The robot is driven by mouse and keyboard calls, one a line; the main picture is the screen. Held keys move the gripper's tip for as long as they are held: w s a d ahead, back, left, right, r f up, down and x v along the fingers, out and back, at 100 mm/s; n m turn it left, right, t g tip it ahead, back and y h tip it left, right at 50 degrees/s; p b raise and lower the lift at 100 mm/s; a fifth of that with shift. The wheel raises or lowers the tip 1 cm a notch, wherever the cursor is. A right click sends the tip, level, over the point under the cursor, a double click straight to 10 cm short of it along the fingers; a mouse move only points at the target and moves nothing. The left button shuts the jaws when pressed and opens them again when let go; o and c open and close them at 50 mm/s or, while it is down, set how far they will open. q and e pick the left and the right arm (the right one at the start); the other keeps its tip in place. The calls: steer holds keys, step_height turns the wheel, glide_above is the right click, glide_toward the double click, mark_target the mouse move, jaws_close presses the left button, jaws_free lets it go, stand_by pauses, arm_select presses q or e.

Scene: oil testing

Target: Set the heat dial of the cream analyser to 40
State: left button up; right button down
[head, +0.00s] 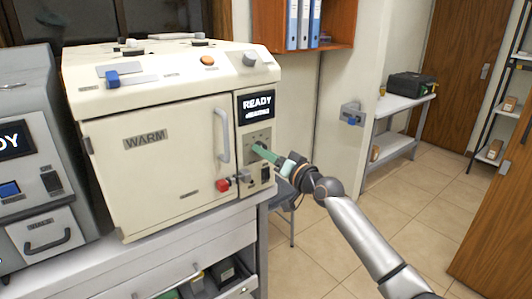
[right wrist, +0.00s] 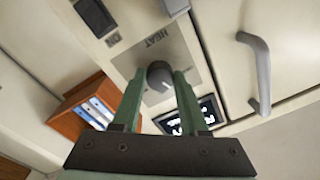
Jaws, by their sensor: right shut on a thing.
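The cream analyser (head: 150,160) is the cream box marked WARM on the bench, with a lit READY display (head: 256,104) at its upper right. Its heat dial (right wrist: 158,80) is a dark grey round knob on a grey plate marked HEAT in the right wrist view. My right gripper (head: 262,151) is shut on the dial, with one green finger on each side of it. In the head view the fingers mostly cover the dial. I cannot read the dial's setting. My left gripper is not in view.
A door handle (head: 222,135) stands out left of the dial, and a red knob (head: 222,185) sits below it. A black rocker switch (head: 265,174) is under the dial. A grey machine (head: 35,150) stands at the left. The floor to the right is open.

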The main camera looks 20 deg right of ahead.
steer(key=shift+c, duration=2.2)
jaws_free()
steer(key=v, duration=1.2)
steer(key=shift+s, duration=0.3)
steer(key=shift+f, duration=0.15)
